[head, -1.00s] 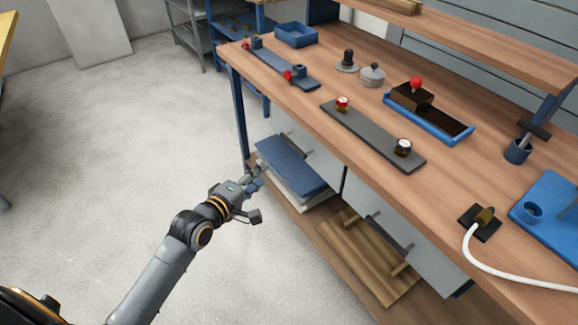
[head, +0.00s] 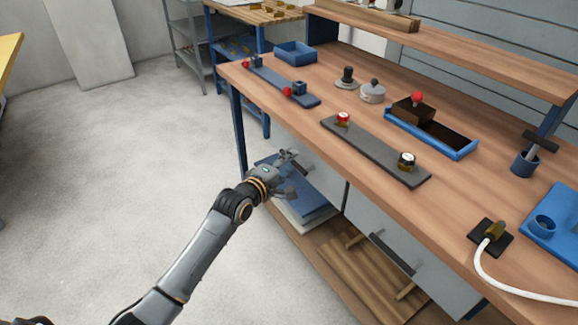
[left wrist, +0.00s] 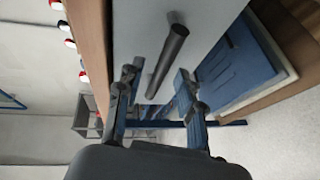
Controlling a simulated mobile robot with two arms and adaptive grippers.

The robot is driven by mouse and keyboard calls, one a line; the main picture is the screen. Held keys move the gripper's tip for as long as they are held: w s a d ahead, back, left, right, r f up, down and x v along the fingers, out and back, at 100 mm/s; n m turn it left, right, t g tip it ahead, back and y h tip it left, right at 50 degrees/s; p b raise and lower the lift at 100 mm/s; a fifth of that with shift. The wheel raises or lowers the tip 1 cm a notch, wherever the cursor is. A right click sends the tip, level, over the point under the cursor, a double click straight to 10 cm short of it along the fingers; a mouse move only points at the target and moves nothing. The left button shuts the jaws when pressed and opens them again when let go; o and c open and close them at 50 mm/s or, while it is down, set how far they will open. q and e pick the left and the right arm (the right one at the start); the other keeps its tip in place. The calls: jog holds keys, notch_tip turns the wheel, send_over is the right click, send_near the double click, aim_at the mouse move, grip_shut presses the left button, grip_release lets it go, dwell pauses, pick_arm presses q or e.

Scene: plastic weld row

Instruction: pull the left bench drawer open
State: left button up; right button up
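The left bench drawer (head: 325,174) is a light grey front under the bench top, and it looks closed. Its dark bar handle (left wrist: 168,60) shows in the left wrist view, standing off the drawer front. My left gripper (head: 292,171) is at this drawer in the head view and covers part of the handle. In the left wrist view my left gripper (left wrist: 158,80) is open, with a finger on each side of the handle's near end. I cannot tell whether the handle is fully between the fingers or just ahead of them. My right gripper is not in view.
The right drawer (head: 371,222) has its own dark handle (head: 392,254). Below the left drawer, a blue board (head: 312,206) lies on a pale stack on the lower shelf. The bench top (head: 300,120) overhangs the drawers. The floor at left is clear.

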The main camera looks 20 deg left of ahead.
pick_arm(q)
jog(key=shift+w, duration=0.15)
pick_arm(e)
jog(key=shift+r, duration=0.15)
pick_arm(q)
jog(key=shift+c, duration=0.2)
grip_shut()
